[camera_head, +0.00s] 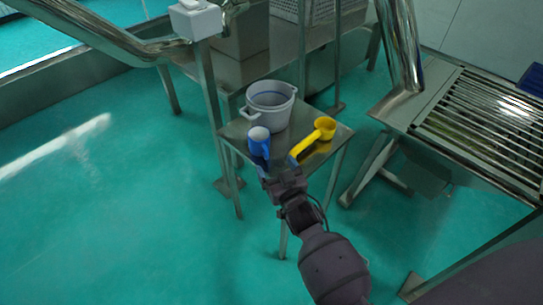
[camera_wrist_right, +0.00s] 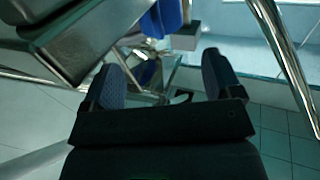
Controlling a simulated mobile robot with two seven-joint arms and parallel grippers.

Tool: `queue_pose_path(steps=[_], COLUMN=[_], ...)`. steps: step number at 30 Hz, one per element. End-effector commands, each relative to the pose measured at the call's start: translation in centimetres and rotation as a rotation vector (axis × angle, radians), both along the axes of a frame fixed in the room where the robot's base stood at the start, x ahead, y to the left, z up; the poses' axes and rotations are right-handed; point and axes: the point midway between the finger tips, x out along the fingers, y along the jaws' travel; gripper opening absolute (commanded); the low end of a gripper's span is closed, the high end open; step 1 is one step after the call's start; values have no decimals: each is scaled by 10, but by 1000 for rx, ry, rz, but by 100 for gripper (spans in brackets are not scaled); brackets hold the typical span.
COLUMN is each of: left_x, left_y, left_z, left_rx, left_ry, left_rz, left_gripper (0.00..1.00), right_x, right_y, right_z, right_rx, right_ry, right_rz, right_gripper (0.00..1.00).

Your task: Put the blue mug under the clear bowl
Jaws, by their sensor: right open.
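The blue mug (camera_head: 259,141) stands on a small steel table, near its left front edge. A pale grey-white pot with side handles (camera_head: 270,106) stands just behind it; I see no plainly clear bowl. My right gripper (camera_head: 279,168) is at the table's front edge, just in front of the mug, open and empty. In the right wrist view its two fingers (camera_wrist_right: 164,82) are apart with nothing between them. A blue shape (camera_wrist_right: 166,18), seemingly the mug, is at the top edge there, beyond the fingers and cut off. My left gripper is not in view.
A yellow scoop (camera_head: 315,138) lies on the small steel table (camera_head: 300,118), right of the mug, with its handle towards my gripper. A slatted steel bench (camera_head: 470,125) stands to the right. A steel frame with pipes is behind. The green floor at left is clear.

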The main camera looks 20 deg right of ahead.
Motion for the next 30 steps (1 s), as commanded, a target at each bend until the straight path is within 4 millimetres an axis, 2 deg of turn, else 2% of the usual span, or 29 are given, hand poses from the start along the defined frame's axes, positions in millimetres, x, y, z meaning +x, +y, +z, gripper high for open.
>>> queue_pose_path(steps=[6,17,20,23,26,30], left_x=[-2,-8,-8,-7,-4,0], left_y=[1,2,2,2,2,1], left_z=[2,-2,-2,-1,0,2], left_rx=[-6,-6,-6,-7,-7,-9], left_ry=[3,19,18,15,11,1], left_rz=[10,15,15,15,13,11], left_gripper=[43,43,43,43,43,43], right_x=[-22,-29,-37,-60,-98,-159], right_y=[2,1,-3,-15,-29,-45], right_z=[1,-1,-4,-13,-23,-35], right_rx=[1,0,-8,-30,-64,-104], right_ry=[-1,1,18,64,141,272], right_rz=[0,0,-4,-11,-17,-10], right_gripper=[85,85,85,85,85,85])
